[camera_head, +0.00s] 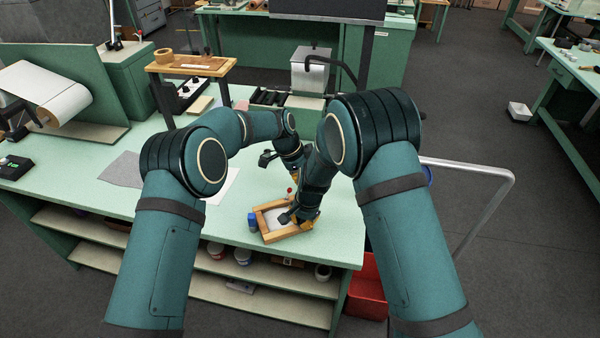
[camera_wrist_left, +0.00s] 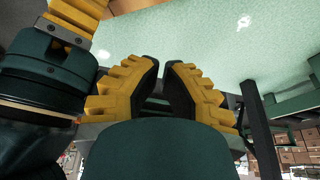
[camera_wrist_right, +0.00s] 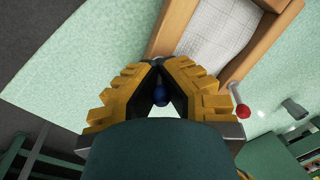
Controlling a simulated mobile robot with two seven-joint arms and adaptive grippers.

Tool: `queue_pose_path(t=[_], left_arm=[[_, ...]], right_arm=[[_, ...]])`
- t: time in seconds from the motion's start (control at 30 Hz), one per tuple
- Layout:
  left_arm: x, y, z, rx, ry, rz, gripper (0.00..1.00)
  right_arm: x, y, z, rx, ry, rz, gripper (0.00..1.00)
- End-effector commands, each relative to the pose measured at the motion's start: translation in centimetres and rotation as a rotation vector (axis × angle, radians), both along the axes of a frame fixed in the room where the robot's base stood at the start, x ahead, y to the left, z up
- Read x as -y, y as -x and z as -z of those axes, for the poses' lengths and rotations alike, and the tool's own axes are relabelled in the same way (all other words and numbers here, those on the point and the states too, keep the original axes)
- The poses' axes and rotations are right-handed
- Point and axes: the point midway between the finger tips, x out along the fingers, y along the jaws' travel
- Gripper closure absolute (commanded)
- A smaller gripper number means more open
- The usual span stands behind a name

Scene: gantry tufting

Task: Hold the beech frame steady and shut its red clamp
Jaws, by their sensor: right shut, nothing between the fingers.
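The beech frame (camera_head: 273,238) lies on the pale green bench top near its front edge, with a pale gridded sheet inside it. It fills the top of the right wrist view (camera_wrist_right: 262,48). The clamp's red knob (camera_head: 290,190) stands above the frame's far side; its metal lever and knob (camera_wrist_right: 243,111) show beside a rail. My right gripper (camera_head: 304,222) is shut and empty at the frame's right side, hiding part of it. My left gripper (camera_wrist_left: 160,65) is beyond the frame near the knob, its fingertips close together, nothing seen between them. Whether it is fully shut is unclear.
A blue jar (camera_head: 252,222) stands just left of the frame and shows past my right fingers (camera_wrist_right: 160,96). A grey sheet (camera_head: 122,168) lies further left. A wooden stand (camera_head: 190,66) and a metal box (camera_head: 311,70) are behind. A red bin (camera_head: 367,290) is below the bench's right end.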

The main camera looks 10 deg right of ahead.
Motion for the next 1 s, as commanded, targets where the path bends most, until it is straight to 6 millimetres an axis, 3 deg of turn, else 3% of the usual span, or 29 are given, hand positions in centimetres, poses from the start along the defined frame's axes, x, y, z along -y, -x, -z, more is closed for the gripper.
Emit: queue_pose_path(t=[0.3,0.4,0.6,1.0], left_arm=[[2.2,0.3,6.0,-0.001,-0.002,0.003,1.0],[0.1,-0.1,5.5,0.003,-0.001,-0.004,1.0],[-1.6,-0.3,5.6,0.001,0.0,-0.001,1.0],[-2.0,-0.4,5.6,0.001,0.0,0.0,1.0]], right_arm=[[0.1,0.0,0.1,-0.001,0.002,0.001,1.0],[0.2,0.0,0.1,-0.001,0.002,0.001,1.0],[0.1,0.1,0.1,-0.001,0.001,0.001,1.0],[0.0,0.1,0.1,-0.002,0.001,0.0,1.0]])
